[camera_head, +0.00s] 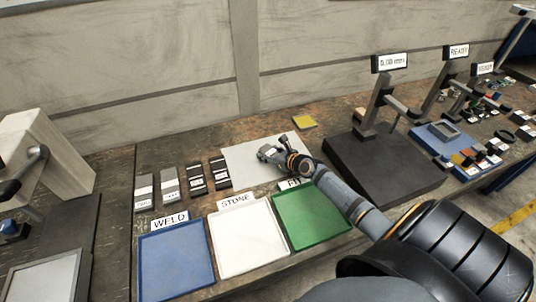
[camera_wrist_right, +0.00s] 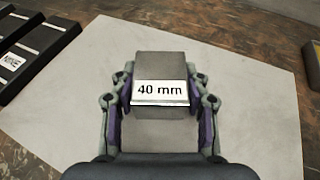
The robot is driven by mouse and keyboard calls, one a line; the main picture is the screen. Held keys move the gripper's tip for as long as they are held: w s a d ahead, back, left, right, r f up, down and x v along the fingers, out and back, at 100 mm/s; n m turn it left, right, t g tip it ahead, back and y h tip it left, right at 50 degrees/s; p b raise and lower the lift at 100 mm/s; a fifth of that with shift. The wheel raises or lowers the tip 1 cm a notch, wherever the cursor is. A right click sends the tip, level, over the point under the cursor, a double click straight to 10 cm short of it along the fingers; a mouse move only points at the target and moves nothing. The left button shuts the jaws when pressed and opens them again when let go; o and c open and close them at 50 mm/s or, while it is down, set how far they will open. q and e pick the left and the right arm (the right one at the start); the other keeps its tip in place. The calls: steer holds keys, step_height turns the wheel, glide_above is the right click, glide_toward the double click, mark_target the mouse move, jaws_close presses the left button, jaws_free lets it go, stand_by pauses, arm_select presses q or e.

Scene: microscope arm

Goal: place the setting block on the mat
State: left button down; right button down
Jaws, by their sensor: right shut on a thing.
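The setting block (camera_wrist_right: 160,92) is a grey block with a white "40 mm" label. My right gripper (camera_wrist_right: 160,100) is shut on it, with a finger on each side, in the right wrist view. The light grey mat (camera_head: 243,167) lies flat on the bench in the head view. It also fills much of the right wrist view (camera_wrist_right: 255,120) below the block. In the head view my right gripper (camera_head: 270,154) is over the mat. I cannot tell whether the block touches the mat. My left gripper is not in view.
Several dark and grey labelled blocks (camera_head: 195,180) stand left of the mat. Blue (camera_head: 176,262), white (camera_head: 239,240) and green (camera_head: 312,216) trays lie in front. A yellow pad (camera_head: 304,122) lies behind. A black stand base (camera_head: 385,165) is to the right.

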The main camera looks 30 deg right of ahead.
steer(key=shift+r, duration=0.1)
steer(key=c, duration=1.1)
jaws_free()
steer(key=shift+f, duration=0.2)
steer(key=o, duration=0.4)
steer(key=shift+o, duration=0.2)
steer(key=shift+r, duration=0.25)
steer(key=p+v, duration=0.4)
steer(key=v, duration=0.7)
steer(key=shift+s+p, duration=0.3)
steer(key=shift+p, duration=0.1)
steer(key=shift+s, duration=0.2)
steer(key=shift+d, duration=0.1)
